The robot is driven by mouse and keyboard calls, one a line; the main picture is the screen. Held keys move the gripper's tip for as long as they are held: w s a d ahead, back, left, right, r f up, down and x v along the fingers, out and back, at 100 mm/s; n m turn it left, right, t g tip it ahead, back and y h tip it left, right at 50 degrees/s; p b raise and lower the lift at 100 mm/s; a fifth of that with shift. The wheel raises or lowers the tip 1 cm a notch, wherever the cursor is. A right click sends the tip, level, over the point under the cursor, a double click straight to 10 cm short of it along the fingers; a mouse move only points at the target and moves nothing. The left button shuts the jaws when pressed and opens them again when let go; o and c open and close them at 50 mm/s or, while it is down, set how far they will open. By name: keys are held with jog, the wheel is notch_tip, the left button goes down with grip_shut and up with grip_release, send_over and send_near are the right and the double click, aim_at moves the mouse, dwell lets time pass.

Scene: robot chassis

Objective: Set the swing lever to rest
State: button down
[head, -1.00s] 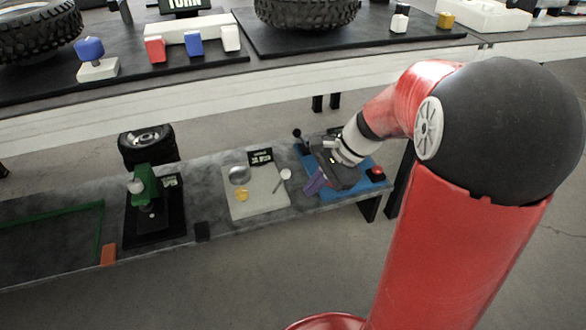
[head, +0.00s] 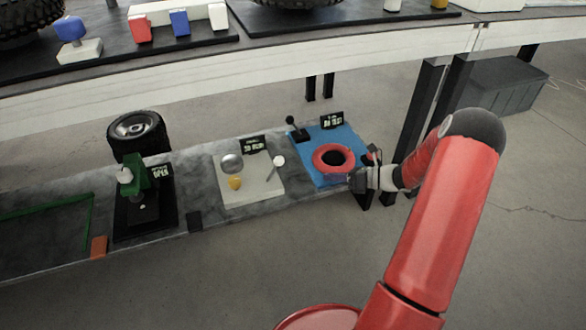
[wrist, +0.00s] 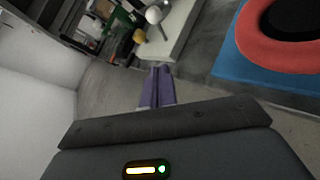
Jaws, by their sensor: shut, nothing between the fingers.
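Several small stations stand on the low grey bench. On the blue board (head: 349,140) is a red ring (head: 333,159) with a dark centre; a black lever with a ball knob (head: 291,121) stands at its back left. The white board (head: 235,201) carries a metal dome, a yellow piece and a small pale-knobbed lever (head: 278,161). Which of these is the swing lever I cannot tell. My gripper (head: 356,182) is at the front right edge of the blue board, apart from both levers. In the wrist view its purple fingers (wrist: 157,72) are together and empty.
A green device with a white ball (head: 125,175) stands on a black board at left. A black wheel (head: 138,130) is behind the bench. A long white-edged table (head: 270,90) runs behind and above. Open floor lies in front of the bench.

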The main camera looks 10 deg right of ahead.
jog(key=shift+a, duration=0.1)
jog(key=b, duration=0.1)
send_near(276, 167)
jog(key=f, duration=0.1)
jog(key=a+f, duration=0.1)
jog(key=f, duration=0.1)
jog(key=shift+s+a, duration=0.3)
jog(key=shift+a, duration=0.05)
jog(key=shift+w+a+r, duration=0.3)
jog(key=shift+w, duration=0.15)
jog(key=shift+w+a+r, duration=0.25)
jog(key=shift+w+r, duration=0.05)
jog(key=shift+w, duration=0.2)
jog(key=shift+w+a+r, duration=0.25)
jog(key=shift+w, duration=0.2)
jog(key=shift+r, duration=0.1)
